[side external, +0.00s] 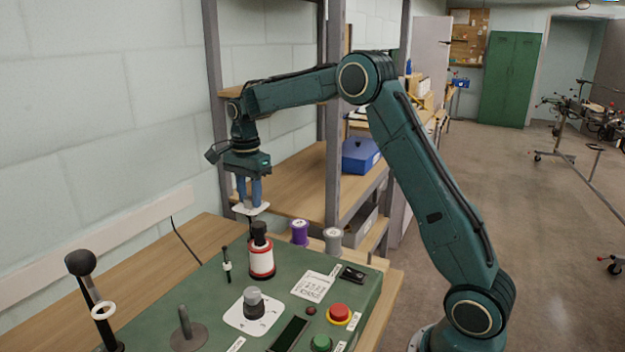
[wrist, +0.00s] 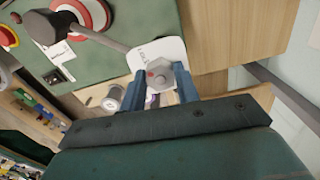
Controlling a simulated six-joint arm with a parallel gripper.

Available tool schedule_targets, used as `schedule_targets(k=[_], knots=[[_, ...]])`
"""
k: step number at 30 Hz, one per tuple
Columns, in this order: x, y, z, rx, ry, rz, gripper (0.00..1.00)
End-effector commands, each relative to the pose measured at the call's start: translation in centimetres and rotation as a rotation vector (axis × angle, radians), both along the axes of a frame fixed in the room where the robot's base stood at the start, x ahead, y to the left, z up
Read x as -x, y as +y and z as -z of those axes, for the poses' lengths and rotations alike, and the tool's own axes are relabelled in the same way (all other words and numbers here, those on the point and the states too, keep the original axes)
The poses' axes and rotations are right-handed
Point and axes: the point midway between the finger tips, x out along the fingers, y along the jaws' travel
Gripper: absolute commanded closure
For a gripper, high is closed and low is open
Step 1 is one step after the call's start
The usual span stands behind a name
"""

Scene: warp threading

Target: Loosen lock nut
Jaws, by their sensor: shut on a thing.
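The lock nut (wrist: 168,77) is a grey hex piece with a small red mark, at the centre of the wrist view. It sits at a white plate (wrist: 143,52) with small lettering, which shows in the side view (side external: 251,209) above the green panel (side external: 208,289). My gripper (side external: 249,201) points down from above, its blue fingers reaching the plate. In the wrist view the fingers (wrist: 161,84) are on both sides of the nut, shut on it. The nut is hidden in the side view. A dark rod (wrist: 98,38) runs from the plate towards a black block.
A red and white cylinder with a black top (side external: 261,257) stands just below my gripper. A purple spool (side external: 299,232) and a grey spool (side external: 333,240) are to its right. Levers, a grey knob (side external: 253,303) and a red button (side external: 339,312) fill the panel's front. A wall is left.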

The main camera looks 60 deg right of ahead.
Motion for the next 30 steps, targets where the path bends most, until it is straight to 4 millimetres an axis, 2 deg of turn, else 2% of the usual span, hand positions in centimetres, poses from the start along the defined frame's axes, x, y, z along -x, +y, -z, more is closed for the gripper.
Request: schedule_targets(k=[30], knots=[[0.15,-0.08,-0.13,0.000,-0.002,-0.934,0.92]])
